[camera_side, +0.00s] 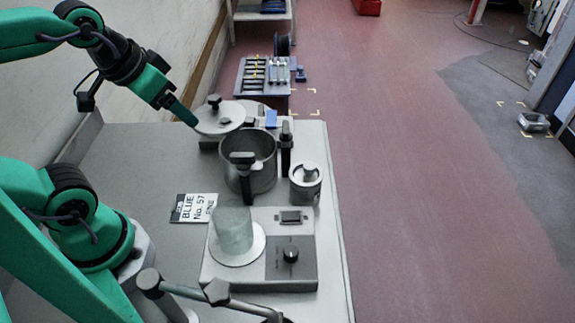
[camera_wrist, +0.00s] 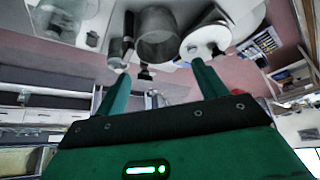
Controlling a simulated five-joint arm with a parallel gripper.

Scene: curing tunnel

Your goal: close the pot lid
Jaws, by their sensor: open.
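The pot (camera_side: 262,182) is a grey metal cylinder standing uncovered on the bench, with its mouth facing up and black handles at its sides. It also shows in the wrist view (camera_wrist: 157,45). A round pale lid (camera_side: 228,126) with a black knob (camera_side: 214,101) sits behind and to the left of the pot, apart from its mouth. A pale disc in the wrist view (camera_wrist: 205,36) looks like this lid. My gripper (camera_side: 192,121) is in the air at the lid's left side. In the wrist view its two fingers (camera_wrist: 158,72) are spread with nothing between them.
A small lidded canister (camera_side: 305,188) stands right of the pot. In front are a grey box with a dial (camera_side: 290,268) and a cloudy beaker (camera_side: 233,232). A card (camera_side: 194,208) lies left. A tool rack (camera_side: 262,75) is behind. The bench's left part is clear.

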